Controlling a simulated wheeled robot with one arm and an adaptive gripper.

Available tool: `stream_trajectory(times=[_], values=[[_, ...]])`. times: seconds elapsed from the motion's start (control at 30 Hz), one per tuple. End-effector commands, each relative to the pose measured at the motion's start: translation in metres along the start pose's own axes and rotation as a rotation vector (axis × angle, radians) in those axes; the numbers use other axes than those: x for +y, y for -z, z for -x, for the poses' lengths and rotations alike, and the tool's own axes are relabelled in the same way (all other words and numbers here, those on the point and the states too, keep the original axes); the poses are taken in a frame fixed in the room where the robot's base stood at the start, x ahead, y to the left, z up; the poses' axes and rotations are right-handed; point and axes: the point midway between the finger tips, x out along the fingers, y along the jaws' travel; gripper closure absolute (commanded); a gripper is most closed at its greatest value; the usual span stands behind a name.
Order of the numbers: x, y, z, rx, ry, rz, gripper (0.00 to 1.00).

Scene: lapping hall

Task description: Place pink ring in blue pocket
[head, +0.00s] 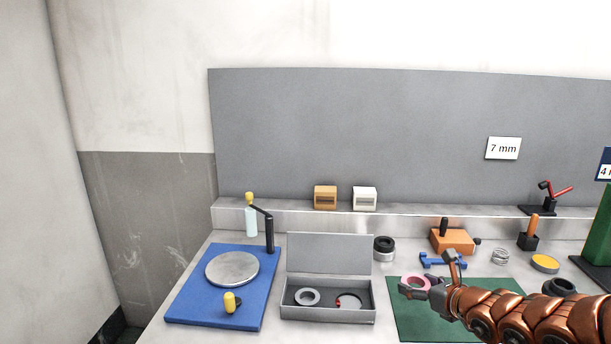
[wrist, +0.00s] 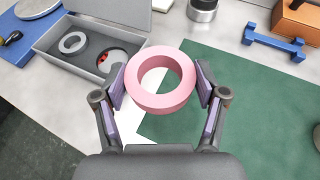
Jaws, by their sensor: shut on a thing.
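The pink ring (head: 415,281) is held in my gripper (head: 425,289) above the green mat. In the wrist view the ring (wrist: 162,101) sits between the two finger pads of my gripper (wrist: 161,87), which press on its left and right sides. Its hole faces up toward the camera. An open grey box (head: 328,315) stands to the left, apart from the ring. It holds a grey ring (head: 307,297) on its left and a round pocket (wrist: 113,64) with a red piece at its edge on its right. I cannot make out a blue pocket.
A blue board (head: 187,307) with a metal disc (head: 232,268) lies left of the box. The green mat (head: 405,322) is under my gripper. Behind it are a blue bracket (head: 443,262), an orange block (head: 452,240) and a dark-and-silver cylinder (head: 384,249).

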Motion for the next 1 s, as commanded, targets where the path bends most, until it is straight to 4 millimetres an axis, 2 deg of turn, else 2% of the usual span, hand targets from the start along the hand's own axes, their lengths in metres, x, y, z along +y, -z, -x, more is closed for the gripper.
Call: stream_trajectory(times=[0.03,0.27,0.43,0.6,0.8,1.0], values=[[0.005,-0.01,-0.001,0.002,0.0,0.006,0.67],[0.022,-0.044,-0.009,0.003,0.013,0.003,0.67],[0.045,-0.087,-0.015,-0.001,0.026,-0.005,0.67],[0.062,-0.12,-0.02,-0.003,0.045,-0.015,0.67],[0.071,-0.138,-0.021,-0.003,0.057,-0.021,0.67],[0.072,-0.139,-0.022,-0.001,0.059,-0.024,0.67]])
